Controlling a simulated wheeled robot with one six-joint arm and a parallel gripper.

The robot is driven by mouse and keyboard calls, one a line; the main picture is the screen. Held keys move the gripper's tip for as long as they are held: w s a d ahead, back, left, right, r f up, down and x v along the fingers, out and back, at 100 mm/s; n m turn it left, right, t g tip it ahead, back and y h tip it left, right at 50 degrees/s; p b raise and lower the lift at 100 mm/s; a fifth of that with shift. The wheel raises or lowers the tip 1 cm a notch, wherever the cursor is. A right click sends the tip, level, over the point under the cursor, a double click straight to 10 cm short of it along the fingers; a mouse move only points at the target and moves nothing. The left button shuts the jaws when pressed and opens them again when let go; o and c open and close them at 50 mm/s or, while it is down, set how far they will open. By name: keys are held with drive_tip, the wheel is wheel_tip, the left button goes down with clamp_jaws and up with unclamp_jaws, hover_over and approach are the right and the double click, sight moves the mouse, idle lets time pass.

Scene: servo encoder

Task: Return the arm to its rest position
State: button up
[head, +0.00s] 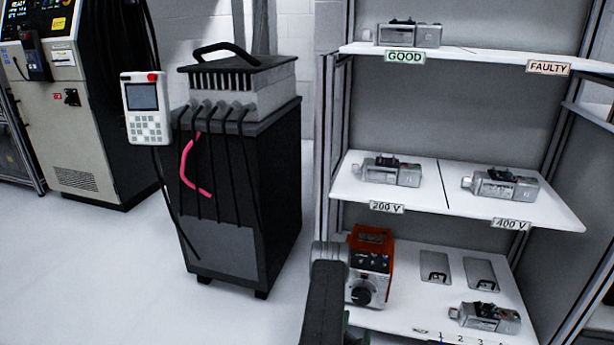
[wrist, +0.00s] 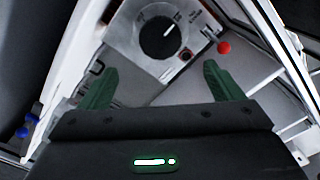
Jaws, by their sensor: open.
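My arm (head: 326,300) rises at the bottom middle of the head view, in front of the lower shelf. My gripper (wrist: 155,80) shows in the wrist view with its two green fingers wide apart and nothing between them. Beyond the fingers is the orange and grey test box with a black knob (wrist: 158,38). In the head view the test box (head: 370,262) stands at the left of the lower shelf, partly behind my arm. The fingers are mostly hidden in the head view.
A black cabinet (head: 240,200) with a pendant (head: 147,108) stands left. The floor (head: 110,265) there is clear.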

sight(361, 299)
drive_tip(key=b+x, duration=0.3)
drive_tip(key=x, duration=0.9)
drive_tip(key=shift+w+d+f+b, duration=0.15)
drive_tip(key=shift+w+b, duration=0.1)
drive_tip(key=shift+b, duration=0.15)
drive_tip(key=shift+w, duration=0.2)
drive_tip(key=n, duration=0.6)
drive_tip(key=shift+n, duration=0.4)
drive_tip(key=n, duration=0.7)
drive_tip(key=shift+a, duration=0.2)
drive_tip(key=shift+p+v, duration=0.8)
drive_tip(key=shift+v, duration=1.2)
